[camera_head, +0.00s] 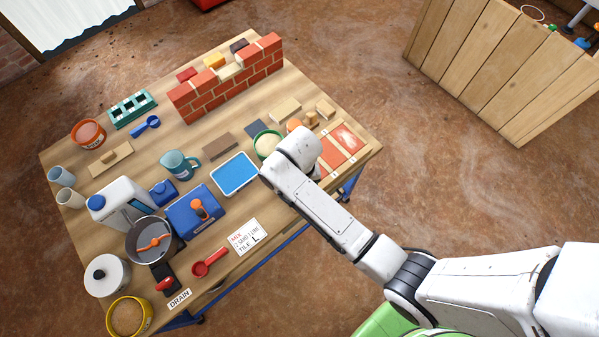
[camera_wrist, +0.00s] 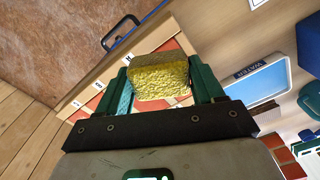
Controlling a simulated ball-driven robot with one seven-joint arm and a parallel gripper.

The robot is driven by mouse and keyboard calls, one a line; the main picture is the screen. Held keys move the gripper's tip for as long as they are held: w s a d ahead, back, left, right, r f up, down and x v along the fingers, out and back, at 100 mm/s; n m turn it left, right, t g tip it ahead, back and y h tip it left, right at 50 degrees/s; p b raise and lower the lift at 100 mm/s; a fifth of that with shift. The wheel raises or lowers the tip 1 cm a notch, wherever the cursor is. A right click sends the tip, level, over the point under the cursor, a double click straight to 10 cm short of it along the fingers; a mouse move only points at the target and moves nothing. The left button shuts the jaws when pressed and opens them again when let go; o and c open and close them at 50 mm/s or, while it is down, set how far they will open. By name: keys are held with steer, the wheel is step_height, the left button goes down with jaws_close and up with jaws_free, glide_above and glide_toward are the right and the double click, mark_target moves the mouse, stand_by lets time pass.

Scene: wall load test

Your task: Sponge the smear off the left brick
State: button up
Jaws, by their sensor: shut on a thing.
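My gripper (camera_wrist: 162,82) is shut on a yellow sponge (camera_wrist: 162,78), held between its green fingers in the wrist view. Behind the sponge lies a pale-framed panel with red bricks (camera_wrist: 88,104), partly hidden by the sponge and fingers. In the head view the red bricks (camera_head: 333,153) lie at the table's right end, just right of my arm's end. A pale smear (camera_head: 345,137) shows on the upper right part of them. My arm hides the gripper and sponge in the head view. I cannot tell whether the sponge touches a brick.
A blue water tray (camera_head: 234,174) lies left of my arm and also shows in the wrist view (camera_wrist: 256,84). A green-rimmed bowl (camera_head: 267,142) and small wooden blocks (camera_head: 325,109) stand close by. A low brick wall (camera_head: 228,82) stands at the back of the table (camera_head: 300,86).

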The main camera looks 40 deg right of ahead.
steer(key=shift+r+p, duration=1.45)
steer(key=shift+r, duration=0.4)
